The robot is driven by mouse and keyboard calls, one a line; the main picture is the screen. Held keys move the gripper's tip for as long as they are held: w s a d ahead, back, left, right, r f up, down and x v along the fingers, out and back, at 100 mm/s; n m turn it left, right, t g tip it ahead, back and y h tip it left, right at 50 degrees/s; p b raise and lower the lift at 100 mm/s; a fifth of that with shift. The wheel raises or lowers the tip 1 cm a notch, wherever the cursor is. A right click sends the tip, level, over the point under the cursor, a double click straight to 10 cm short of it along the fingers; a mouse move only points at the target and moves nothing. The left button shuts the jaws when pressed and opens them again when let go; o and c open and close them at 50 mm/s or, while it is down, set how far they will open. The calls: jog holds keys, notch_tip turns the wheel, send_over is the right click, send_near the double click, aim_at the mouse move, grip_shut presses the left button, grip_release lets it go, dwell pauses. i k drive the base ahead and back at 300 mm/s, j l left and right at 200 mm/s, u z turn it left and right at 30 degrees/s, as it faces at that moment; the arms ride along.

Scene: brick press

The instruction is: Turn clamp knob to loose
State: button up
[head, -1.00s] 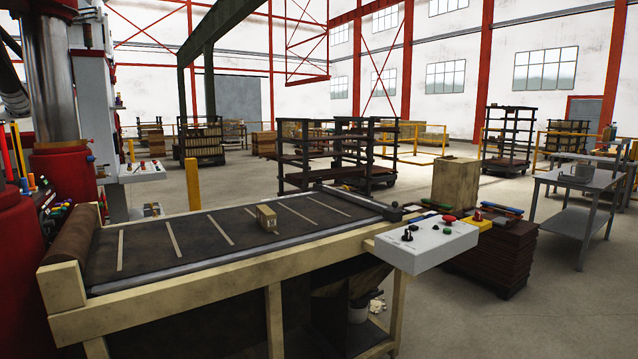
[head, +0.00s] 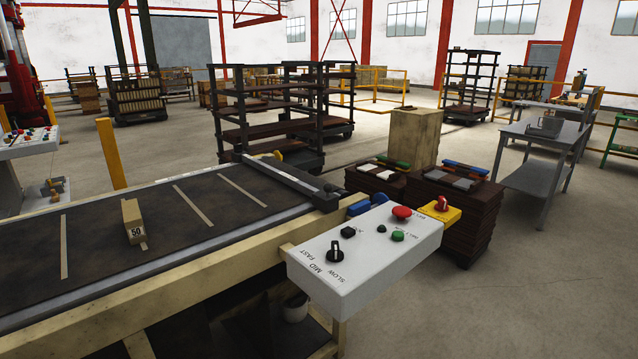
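No knob that I can read as a clamp knob shows in the head view. A white control box (head: 365,270) at the conveyor's near right end carries a black selector knob (head: 335,251) marked SLOW, MID and FAST. A smaller black control (head: 348,232), green buttons and a red mushroom button (head: 401,212) are also on it. A red rotary switch (head: 441,203) sits on a yellow box behind it. Another white panel (head: 28,143) with small coloured controls is cut off at the left edge; its labels are too small to read. My gripper is not in view.
The dark conveyor belt (head: 100,245) carries a tan brick (head: 133,222) marked 50. A crossbar (head: 291,180) spans its right end. Brown stacks (head: 450,215) stand behind the control box, with a grey table (head: 540,150) at right. Floor at lower right is clear.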

aim_at(238, 149)
jog(key=i+l+z, duration=0.1)
jog(key=i+z, duration=0.15)
jog(key=i, duration=0.3)
jog(key=i+z, duration=0.3)
jog(key=i, duration=0.3)
jog(key=i+j+z, duration=0.25)
jog(key=i, duration=0.3)
jog(key=i+j+z, duration=0.15)
jog(key=i+z, duration=0.15)
jog(key=i, duration=0.25)
jog(key=i+l, duration=0.1)
jog(key=i, duration=0.45)
jog(key=i+u, duration=0.1)
jog(key=i, duration=0.45)
jog(key=i+l, duration=0.2)
jog(key=i, duration=0.35)
jog(key=i+j+u, duration=0.2)
jog(key=i+u, duration=0.5)
jog(key=u, duration=0.25)
jog(key=i+u, duration=0.45)
jog(key=i+l+u, duration=0.2)
jog(key=u, duration=0.3)
